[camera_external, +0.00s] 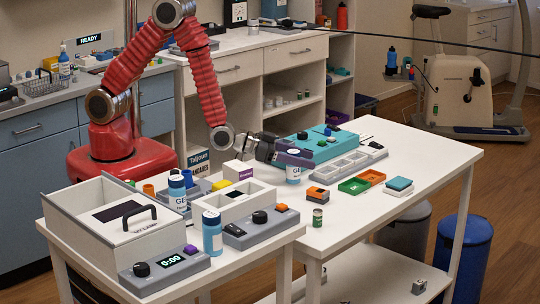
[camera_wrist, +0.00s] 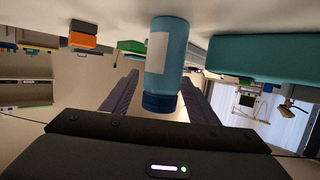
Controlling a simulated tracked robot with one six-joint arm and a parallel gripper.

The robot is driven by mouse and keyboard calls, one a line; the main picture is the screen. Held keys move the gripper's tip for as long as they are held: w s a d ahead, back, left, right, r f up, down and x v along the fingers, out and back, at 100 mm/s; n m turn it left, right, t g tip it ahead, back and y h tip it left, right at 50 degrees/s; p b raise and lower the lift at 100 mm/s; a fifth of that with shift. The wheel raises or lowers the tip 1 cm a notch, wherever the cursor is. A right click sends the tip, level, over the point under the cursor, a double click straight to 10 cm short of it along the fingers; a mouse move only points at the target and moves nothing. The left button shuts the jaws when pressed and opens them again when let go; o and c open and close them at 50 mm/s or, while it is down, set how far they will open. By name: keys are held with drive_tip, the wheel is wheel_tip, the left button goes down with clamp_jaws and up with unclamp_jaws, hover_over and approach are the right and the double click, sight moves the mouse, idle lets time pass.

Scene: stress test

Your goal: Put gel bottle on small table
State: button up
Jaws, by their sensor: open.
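A gel bottle (camera_external: 293,173), blue with a white label and dark blue cap, stands upright on the long white table (camera_external: 420,150). In the wrist view, where the picture is upside down, the gel bottle (camera_wrist: 168,60) is between the two purple fingers. My gripper (camera_external: 290,158) is open around its upper part, with a gap showing beside the left finger. The fingers hide part of the bottle in the external view. Two similar bottles, one at the back (camera_external: 178,192) and one at the front (camera_external: 212,235), are on the small white table (camera_external: 262,248) at the left.
The small table also holds a grey-white box with a black handle (camera_external: 140,212), a timer unit (camera_external: 165,272) and a white divided tray (camera_external: 235,203). A teal case (camera_external: 318,148), an orange block (camera_external: 318,195), a small can (camera_external: 317,218) and coloured trays (camera_external: 355,186) surround the bottle.

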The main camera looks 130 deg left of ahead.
drive_tip(key=shift+w+a+f, duration=0.1)
drive_tip(key=shift+w+a, duration=0.2)
idle(0.4)
drive_tip(key=c, duration=1.3)
wheel_tip(320, 180, up, 10)
idle(0.9)
